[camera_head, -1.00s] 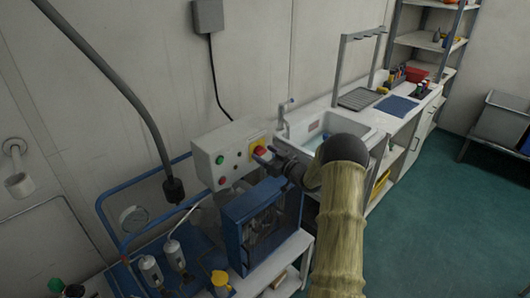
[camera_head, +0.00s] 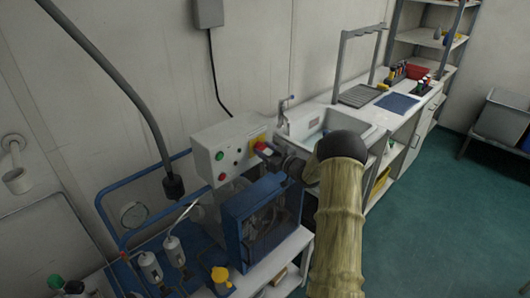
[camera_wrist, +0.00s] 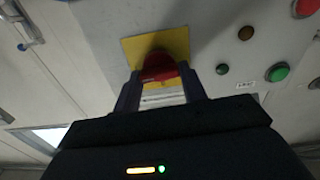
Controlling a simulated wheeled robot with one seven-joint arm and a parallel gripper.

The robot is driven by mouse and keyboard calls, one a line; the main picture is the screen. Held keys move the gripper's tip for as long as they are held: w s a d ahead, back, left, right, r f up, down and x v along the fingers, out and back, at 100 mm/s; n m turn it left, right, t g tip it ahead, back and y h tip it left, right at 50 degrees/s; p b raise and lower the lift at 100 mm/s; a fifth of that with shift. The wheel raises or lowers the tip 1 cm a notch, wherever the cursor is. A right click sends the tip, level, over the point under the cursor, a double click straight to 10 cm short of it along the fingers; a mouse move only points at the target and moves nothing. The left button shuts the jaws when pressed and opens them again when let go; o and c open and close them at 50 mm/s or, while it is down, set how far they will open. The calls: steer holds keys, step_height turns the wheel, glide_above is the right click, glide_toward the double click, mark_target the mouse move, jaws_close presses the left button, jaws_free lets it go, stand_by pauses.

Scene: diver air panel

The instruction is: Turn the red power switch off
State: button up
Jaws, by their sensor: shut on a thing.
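The red power switch (camera_wrist: 157,68) sits on a yellow plate (camera_wrist: 135,48) on the front of a pale control box. In the wrist view my gripper (camera_wrist: 158,88) has its two fingers on either side of the red knob and is shut on it. In the head view the red switch (camera_head: 260,147) shows at the right end of the control box (camera_head: 222,138). There my gripper (camera_head: 270,152) reaches it from the right and partly hides it. The switch's exact angle is hard to tell.
Green and red buttons (camera_wrist: 277,72) lie beside the switch on the box. A blue-framed unit (camera_head: 262,215) stands just below my gripper. A sink (camera_head: 325,122) and counter are to the right. The green floor (camera_head: 420,225) at right is clear.

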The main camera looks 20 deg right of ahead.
steer(key=shift+a+f+n+b, duration=0.1)
steer(key=shift+f+n+b, duration=0.05)
steer(key=shift+n+b, duration=3.4)
steer(key=shift+a+f+n+b, duration=0.15)
steer(key=shift+n+b, duration=2.1)
steer(key=shift+b, duration=2.6)
steer(key=shift+d+f+n+b, duration=0.1)
steer(key=shift+f+n+b, duration=0.05)
steer(key=shift+n+b, duration=3.4)
steer(key=shift+m+b, duration=0.55)
steer(key=shift+b, duration=0.15)
steer(key=o, duration=1)
steer(key=shift+r, duration=0.15)
steer(key=shift+s, duration=0.1)
steer(key=v, duration=1.7)
steer(key=shift+s, duration=0.15)
